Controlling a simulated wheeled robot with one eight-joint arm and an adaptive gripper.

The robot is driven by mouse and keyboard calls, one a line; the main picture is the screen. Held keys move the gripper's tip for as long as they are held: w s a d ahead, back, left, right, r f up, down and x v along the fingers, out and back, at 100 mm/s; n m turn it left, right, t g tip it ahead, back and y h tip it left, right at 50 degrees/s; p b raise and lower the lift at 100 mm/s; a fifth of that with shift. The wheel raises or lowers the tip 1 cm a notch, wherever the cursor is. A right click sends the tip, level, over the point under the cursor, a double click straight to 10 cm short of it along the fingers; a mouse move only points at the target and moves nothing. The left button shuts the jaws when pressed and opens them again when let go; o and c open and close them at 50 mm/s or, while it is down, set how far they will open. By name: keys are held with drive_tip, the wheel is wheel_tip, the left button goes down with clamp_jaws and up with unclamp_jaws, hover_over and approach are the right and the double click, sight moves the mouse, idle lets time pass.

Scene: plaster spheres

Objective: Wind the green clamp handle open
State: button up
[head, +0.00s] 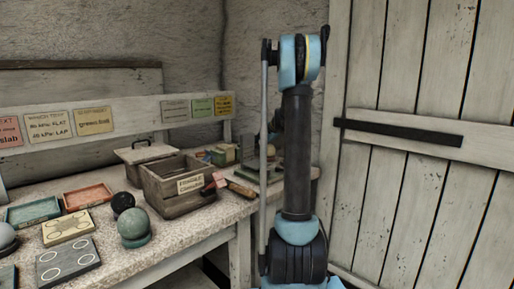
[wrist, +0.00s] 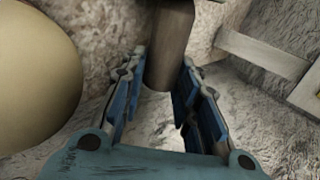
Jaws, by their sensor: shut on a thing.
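In the wrist view my gripper (wrist: 161,64) has its two blue-padded fingers on either side of a grey-brown rounded bar (wrist: 171,35). It is shut on this bar, which runs up out of the picture. The bar does not look green here, and I cannot tell whether it is the clamp handle. No green clamp handle can be made out in either view. In the head view my upright arm stands in front of the right end of the bench and hides what is behind it, and my gripper cannot be made out there.
A large cream rounded thing (wrist: 35,75) is close at the left of the wrist view. The stone-topped bench (head: 205,222) holds a wooden crate (head: 165,204), a green sphere (head: 133,222), a black sphere (head: 122,202) and trays. A plank door (head: 420,200) is at the right.

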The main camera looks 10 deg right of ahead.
sight(258, 144)
drive_tip(key=shift+s+f+t, duration=0.1)
drive_tip(key=shift+t, duration=0.2)
drive_tip(key=o, duration=1.1)
drive_tip(key=shift+c, duration=0.2)
wheel_tip(258, 144, up, 10)
drive_tip(key=shift+f, duration=0.1)
